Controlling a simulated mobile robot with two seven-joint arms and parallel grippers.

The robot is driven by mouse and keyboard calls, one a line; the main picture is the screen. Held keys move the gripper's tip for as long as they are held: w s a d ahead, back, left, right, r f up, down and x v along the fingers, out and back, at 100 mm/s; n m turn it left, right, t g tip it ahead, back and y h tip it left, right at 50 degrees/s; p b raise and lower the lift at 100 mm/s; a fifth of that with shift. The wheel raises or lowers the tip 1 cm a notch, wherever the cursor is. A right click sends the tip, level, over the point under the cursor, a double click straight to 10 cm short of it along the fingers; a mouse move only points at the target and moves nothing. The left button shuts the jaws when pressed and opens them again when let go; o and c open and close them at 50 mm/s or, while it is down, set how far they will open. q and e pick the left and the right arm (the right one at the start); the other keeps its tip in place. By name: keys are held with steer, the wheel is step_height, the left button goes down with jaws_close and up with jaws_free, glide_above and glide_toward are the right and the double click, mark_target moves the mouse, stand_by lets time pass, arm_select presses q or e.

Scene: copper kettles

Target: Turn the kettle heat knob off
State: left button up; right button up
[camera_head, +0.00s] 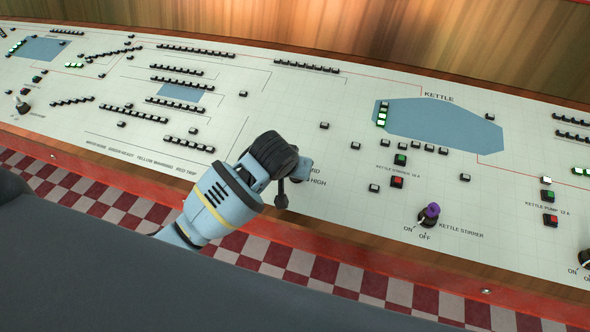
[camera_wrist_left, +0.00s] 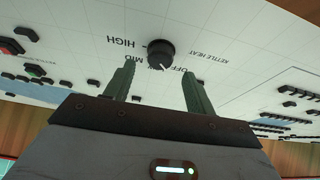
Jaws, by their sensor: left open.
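The kettle heat knob (camera_wrist_left: 161,53) is round and black in the left wrist view, with HIGH, MID and OFF printed around it and KETTLE HEAT beside it. A small pale mark shows at its lower edge, but I cannot tell exactly which setting it points to. My left gripper (camera_wrist_left: 158,78) is open, and its two fingers stand on either side of the knob's line without visible contact. In the head view my left gripper (camera_head: 292,178) is over the panel beside the word HIGH and largely hides the knob area. My right gripper is not in view.
The white control panel (camera_head: 230,120) carries many small buttons. A purple-topped kettle stirrer knob (camera_head: 430,214) stands to the right, with red and green buttons above it. The panel's red front edge (camera_head: 370,256) runs below, and a wooden wall (camera_head: 300,30) rises behind.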

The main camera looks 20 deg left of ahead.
arm_select(q)
steer(key=shift+v, duration=2)
steer(key=s+a+f+m+g, duration=0.1)
steer(key=s+f, duration=0.4)
steer(key=s, duration=0.4)
steer(key=s+a+f+g, duration=0.1)
steer(key=s+f+g, duration=0.1)
steer(key=s+f, duration=0.5)
steer(key=s+a+g, duration=0.1)
steer(key=s+a, duration=0.2)
steer(key=s, duration=0.6)
steer(key=s+a+g, duration=0.1)
steer(key=s+a, duration=0.1)
steer(key=s, duration=0.7)
steer(key=w+d+f+m+t+h, duration=0.1)
steer(key=w+d+f+t, duration=0.1)
steer(key=w+f+t, duration=0.3)
steer(key=shift+w+f+t+h, duration=0.2)
steer(key=shift+f+t+h, duration=0.1)
steer(key=shift+f+t, duration=1.45)
steer(key=shift+w+d+f+g, duration=0.1)
steer(key=shift+d+f+g, duration=0.1)
steer(key=shift+f+g, duration=0.15)
